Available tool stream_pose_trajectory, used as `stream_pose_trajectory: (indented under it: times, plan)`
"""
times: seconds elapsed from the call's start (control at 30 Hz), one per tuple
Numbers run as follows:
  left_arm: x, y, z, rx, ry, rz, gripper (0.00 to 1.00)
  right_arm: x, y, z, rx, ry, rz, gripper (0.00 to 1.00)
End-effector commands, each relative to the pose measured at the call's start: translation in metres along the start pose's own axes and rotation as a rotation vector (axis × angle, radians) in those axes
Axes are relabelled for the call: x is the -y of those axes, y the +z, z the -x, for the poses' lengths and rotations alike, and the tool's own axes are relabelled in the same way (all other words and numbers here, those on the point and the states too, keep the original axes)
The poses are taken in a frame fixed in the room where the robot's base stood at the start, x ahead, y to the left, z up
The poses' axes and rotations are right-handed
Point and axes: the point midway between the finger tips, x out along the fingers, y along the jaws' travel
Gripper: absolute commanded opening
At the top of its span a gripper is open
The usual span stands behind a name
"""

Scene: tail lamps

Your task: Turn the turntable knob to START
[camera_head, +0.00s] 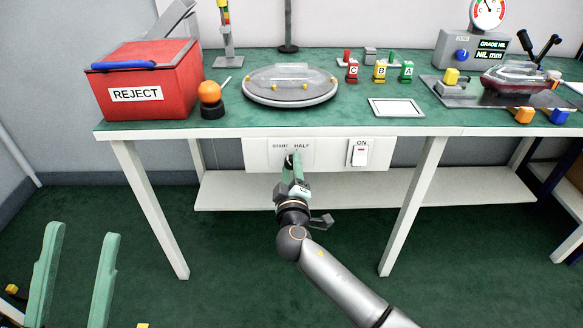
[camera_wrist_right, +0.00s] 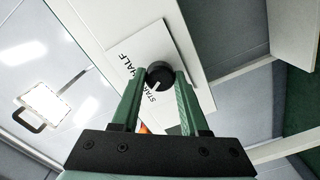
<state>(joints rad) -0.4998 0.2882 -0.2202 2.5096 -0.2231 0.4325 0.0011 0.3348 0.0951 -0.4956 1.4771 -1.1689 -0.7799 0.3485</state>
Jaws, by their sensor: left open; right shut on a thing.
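The black turntable knob (camera_wrist_right: 160,75) sits on a white plate (camera_wrist_right: 139,57) marked START and HALF. In the right wrist view its white pointer line slants down and left, toward the START lettering; the exact setting is hard to tell. My right gripper (camera_head: 293,158) has its green fingers on both sides of the knob, shut on it, and hides it in the head view. The plate (camera_head: 308,160) shows there under the table's front edge. The round turntable (camera_head: 262,94) is on the table above. My left gripper (camera_head: 82,232) is open and empty at lower left.
A white ON switch (camera_head: 360,154) is right of the knob plate. The green table (camera_head: 240,118) holds a red REJECT bin (camera_head: 150,80), an orange ball on a black base (camera_head: 211,100), coloured lettered blocks (camera_head: 380,72) and a lamp (camera_head: 512,78). A white shelf (camera_head: 235,190) runs below.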

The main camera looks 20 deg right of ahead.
Motion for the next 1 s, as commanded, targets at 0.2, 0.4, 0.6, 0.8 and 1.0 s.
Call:
stream_pose_trajectory:
  times: [0.2,0.4,0.6,0.8,1.0]
  plan:
    - [0.000,0.000,0.000,0.000,-0.001,0.001,0.50,0.001,0.001,0.000,0.002,-0.001,0.003,0.59]
    - [0.000,0.000,0.000,0.000,-0.001,0.002,0.50,0.000,0.001,0.000,0.001,0.000,0.001,0.74]
    - [0.000,0.000,0.000,0.000,-0.001,0.002,0.50,0.000,0.000,0.001,0.000,0.000,0.001,0.74]
    - [0.001,-0.003,-0.003,0.000,0.001,-0.001,0.50,0.000,0.000,0.019,0.001,-0.002,0.000,0.74]
    - [0.004,-0.008,-0.008,-0.003,0.000,-0.010,0.50,0.001,0.000,0.062,0.002,-0.005,-0.001,0.74]
